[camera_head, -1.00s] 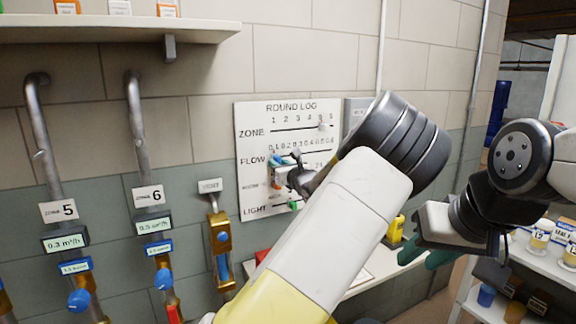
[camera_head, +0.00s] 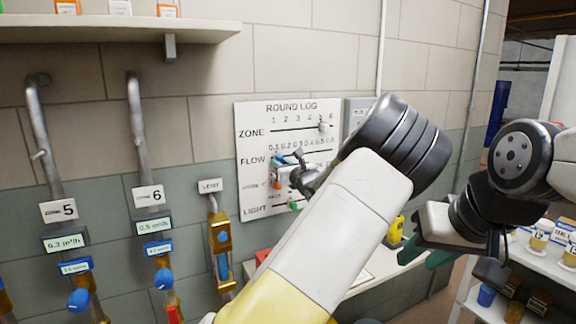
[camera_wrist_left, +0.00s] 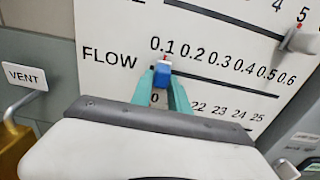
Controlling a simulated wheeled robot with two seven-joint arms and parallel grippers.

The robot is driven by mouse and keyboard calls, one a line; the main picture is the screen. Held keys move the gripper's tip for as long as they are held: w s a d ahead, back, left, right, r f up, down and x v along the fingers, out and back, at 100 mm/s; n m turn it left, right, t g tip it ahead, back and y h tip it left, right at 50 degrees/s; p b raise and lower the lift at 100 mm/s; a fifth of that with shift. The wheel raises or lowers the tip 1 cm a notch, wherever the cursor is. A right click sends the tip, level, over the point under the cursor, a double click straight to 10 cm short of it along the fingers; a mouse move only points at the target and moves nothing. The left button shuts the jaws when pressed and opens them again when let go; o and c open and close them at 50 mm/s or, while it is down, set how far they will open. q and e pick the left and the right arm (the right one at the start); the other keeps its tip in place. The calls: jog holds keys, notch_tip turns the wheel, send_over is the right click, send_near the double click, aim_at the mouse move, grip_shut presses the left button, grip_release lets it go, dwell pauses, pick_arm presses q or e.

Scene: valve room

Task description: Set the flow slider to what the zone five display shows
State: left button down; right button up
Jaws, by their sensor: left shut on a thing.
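The zone 5 display (camera_head: 66,242) reads 0.3 m³/h. The ROUND LOG board (camera_head: 252,120) hangs on the wall. Its FLOW row is marked 0.1 to 0.6. The blue flow slider knob (camera_wrist_left: 161,75) sits just under the 0.1 mark. My left gripper (camera_wrist_left: 162,88) is shut on this knob, with a teal finger on each side. In the head view my left wrist hides part of the FLOW row. My right gripper (camera_head: 425,257) is at the right, away from the board; its teal fingers look apart and empty.
The grey zone slider knob (camera_wrist_left: 300,40) stands near 5 above the FLOW row. The green light knob (camera_head: 293,206) is below. The zone 6 display (camera_head: 154,226) and vent gauge (camera_head: 220,245) are left of the board. Shelves with small jars (camera_head: 540,240) stand at right.

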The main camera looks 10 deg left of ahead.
pick_arm(q)
jog(key=w+d, duration=0.4)
jog(key=d, duration=0.2)
jog(key=shift+w+d, duration=0.4)
jog(key=c, duration=1.3)
grip_release()
jog(key=shift+s, duration=0.1)
jog(key=v, duration=0.7)
jog(key=shift+s+d, duration=0.2)
jog(key=shift+d, duration=0.05)
jog(key=shift+a, duration=0.1)
